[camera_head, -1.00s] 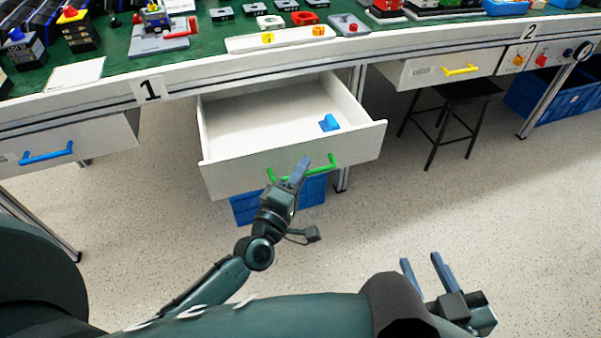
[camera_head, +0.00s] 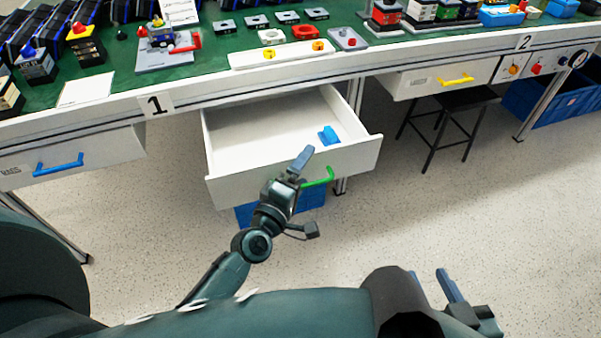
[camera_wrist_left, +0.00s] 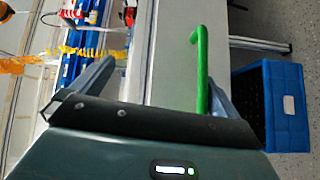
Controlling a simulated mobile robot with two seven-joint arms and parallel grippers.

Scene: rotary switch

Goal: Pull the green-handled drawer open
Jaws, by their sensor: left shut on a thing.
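The drawer with the green handle (camera_head: 318,178) hangs well open under the table, its white front (camera_head: 350,160) toward me. My left gripper (camera_head: 298,165) is at the left part of the handle, hiding that end. In the head view one finger shows, rising past the front's top edge. In the left wrist view, the fingers stand apart, and the green handle (camera_wrist_left: 201,70) crosses in front of the right finger. The left gripper is shut on the handle, though the contact is partly hidden. My right gripper (camera_head: 432,282) is open and empty at the lower right.
A small blue object (camera_head: 328,135) lies inside the drawer. A blue crate (camera_head: 300,203) is below it. A blue-handled drawer (camera_head: 110,165) is at left, a yellow-handled drawer (camera_head: 425,82) and a black stool (camera_head: 455,112) at right. The floor (camera_head: 440,210) in front is clear.

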